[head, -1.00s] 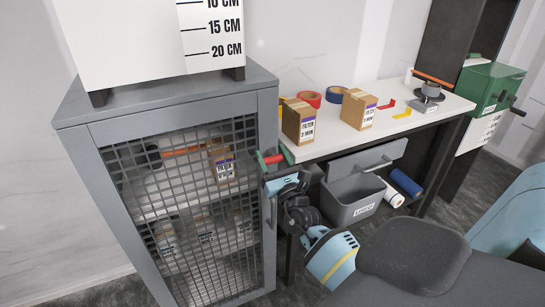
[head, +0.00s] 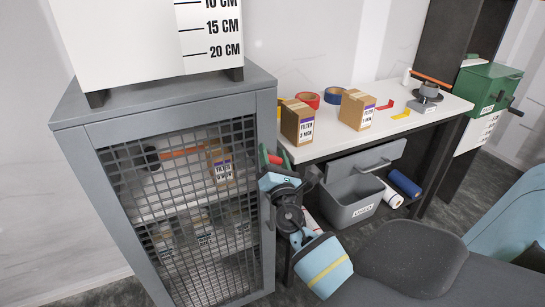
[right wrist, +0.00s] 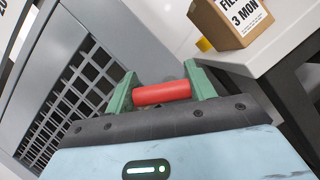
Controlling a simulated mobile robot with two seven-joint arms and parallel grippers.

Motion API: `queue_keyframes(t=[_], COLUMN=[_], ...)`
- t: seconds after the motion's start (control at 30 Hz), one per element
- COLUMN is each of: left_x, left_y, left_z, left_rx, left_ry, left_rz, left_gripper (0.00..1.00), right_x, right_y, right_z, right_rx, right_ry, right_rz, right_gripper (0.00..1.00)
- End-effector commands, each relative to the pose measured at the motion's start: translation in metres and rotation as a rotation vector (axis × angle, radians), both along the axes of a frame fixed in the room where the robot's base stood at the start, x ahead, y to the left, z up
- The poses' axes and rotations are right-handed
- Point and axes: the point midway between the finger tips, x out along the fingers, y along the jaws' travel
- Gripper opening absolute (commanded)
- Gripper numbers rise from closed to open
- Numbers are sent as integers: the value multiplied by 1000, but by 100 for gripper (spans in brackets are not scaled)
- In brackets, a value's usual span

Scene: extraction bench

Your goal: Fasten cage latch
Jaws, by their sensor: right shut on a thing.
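The cage (head: 175,115) is a grey cabinet with a mesh door (head: 190,215) at the left of the head view; the door looks closed. A red cylindrical latch handle (right wrist: 162,93) lies between the green fingers of my right gripper (right wrist: 163,92) in the right wrist view. In the head view my right gripper (head: 273,162) is at the upper right edge of the cage door, shut on the red handle. The latch's catch is hidden behind the gripper. My left gripper is not in view.
Right of the cage stands a white bench (head: 390,125) with filter boxes (head: 297,122), tape rolls (head: 335,95) and a clamp-like device (head: 425,100). A green box with a crank (head: 488,88) is at the far right.

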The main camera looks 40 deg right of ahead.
Motion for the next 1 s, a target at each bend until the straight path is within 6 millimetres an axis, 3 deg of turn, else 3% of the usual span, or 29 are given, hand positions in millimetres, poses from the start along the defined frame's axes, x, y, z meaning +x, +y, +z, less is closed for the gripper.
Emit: queue_keyframes(t=[0.6,1.0], left_x=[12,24], left_y=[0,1], left_z=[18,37], left_rx=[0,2], left_ry=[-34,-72], left_rz=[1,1], left_gripper=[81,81], right_x=[-2,-3], right_y=[-7,-11], right_z=[2,0], right_rx=[568,857], right_ry=[-164,-245], right_rz=[0,1], right_gripper=[32,32])
